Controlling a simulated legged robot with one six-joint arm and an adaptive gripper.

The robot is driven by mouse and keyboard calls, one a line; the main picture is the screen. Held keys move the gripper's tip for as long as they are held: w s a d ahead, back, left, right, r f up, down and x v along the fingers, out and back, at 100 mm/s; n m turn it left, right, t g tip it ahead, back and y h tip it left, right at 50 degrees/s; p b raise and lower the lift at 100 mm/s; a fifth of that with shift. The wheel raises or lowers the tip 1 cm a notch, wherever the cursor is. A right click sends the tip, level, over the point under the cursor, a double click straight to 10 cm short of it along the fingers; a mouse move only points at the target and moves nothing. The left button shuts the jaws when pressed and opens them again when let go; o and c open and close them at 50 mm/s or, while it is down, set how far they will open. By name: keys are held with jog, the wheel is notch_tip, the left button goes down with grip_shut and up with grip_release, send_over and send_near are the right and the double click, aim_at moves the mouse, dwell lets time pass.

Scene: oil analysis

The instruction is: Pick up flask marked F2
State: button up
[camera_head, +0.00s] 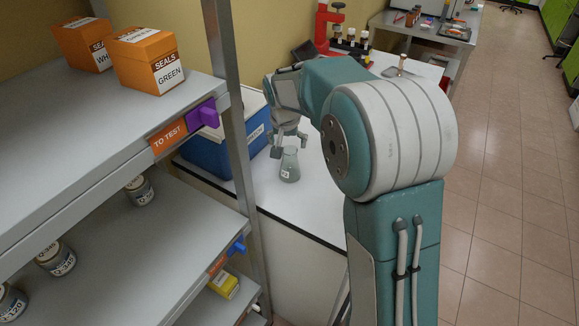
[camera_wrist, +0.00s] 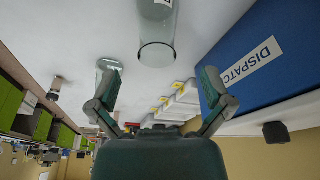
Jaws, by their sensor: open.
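A clear glass flask (camera_head: 289,167) with a small white label stands upright on the white table, its marking too small to read for certain. In the wrist view the flask's open neck (camera_wrist: 157,45) shows at the top middle, its body mostly cut off by the frame. My gripper (camera_head: 281,148) hangs over the table just above and beside the flask. In the wrist view my gripper (camera_wrist: 162,76) has its two fingers spread wide with nothing between them. A second glass vessel (camera_wrist: 106,64) shows past the left finger; whether it bears a mark is unclear.
A blue DISPATCH box (camera_wrist: 250,65) stands close beside the gripper, and also shows in the head view (camera_head: 206,154). A grey shelf (camera_head: 100,130) with orange SEALS boxes (camera_head: 146,62) and jars is at the left. A red rack (camera_head: 322,25) with bottles stands farther back.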

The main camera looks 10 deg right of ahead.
aim_at(290, 163)
jog(key=x, duration=0.7)
jog(key=shift+w+d+r, duration=0.15)
jog(key=shift+w+d, duration=0.1)
jog(key=shift+c, duration=0.3)
jog(key=c, duration=1.2)
